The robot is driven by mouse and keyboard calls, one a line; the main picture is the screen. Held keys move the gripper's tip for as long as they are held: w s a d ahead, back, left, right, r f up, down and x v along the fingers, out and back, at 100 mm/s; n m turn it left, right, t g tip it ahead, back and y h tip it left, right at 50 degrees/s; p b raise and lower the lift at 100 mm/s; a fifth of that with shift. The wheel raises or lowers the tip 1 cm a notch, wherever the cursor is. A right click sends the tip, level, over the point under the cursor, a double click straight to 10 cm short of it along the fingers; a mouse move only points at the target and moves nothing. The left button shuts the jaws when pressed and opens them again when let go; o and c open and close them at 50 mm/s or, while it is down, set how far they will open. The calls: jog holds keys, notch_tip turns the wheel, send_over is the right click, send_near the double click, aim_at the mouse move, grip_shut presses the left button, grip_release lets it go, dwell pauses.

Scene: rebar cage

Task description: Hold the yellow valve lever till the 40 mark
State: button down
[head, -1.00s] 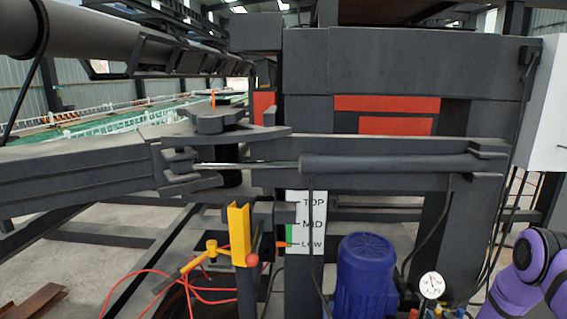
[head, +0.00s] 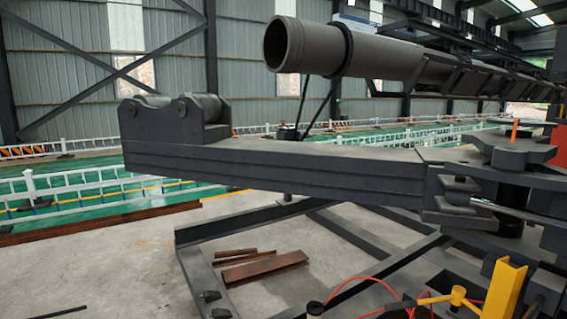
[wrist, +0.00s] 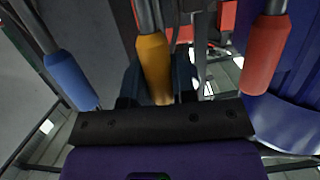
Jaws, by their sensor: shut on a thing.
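The yellow valve lever (wrist: 155,62) stands in the middle of the wrist view, with an orange-yellow grip on a metal rod. My gripper (wrist: 157,84) is shut on it, with a dark finger on each side of the grip. The lower end of the grip is by the black bar of my gripper. A blue lever (wrist: 73,80) is to the left and a red lever (wrist: 264,55) to the right, both apart from the fingers. No gauge or 40 mark shows in either current view. My gripper is not in the head view.
The head view shows a long dark steel arm (head: 290,168) with rollers, and a large pipe (head: 370,52) behind it. A yellow post (head: 507,290) stands at the lower right. Rusty steel pieces (head: 262,267) lie on the floor. A blue surface (wrist: 285,122) is close beside the red lever.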

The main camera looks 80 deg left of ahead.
jog(key=shift+s+d+t, duration=0.2)
jog(key=shift+s+t, duration=0.2)
jog(key=shift+s, duration=0.05)
jog(key=shift+s+d+t+y, duration=0.1)
jog(key=shift+s+t+y, duration=0.2)
jog(key=shift+s+t, duration=0.2)
dwell(0.3)
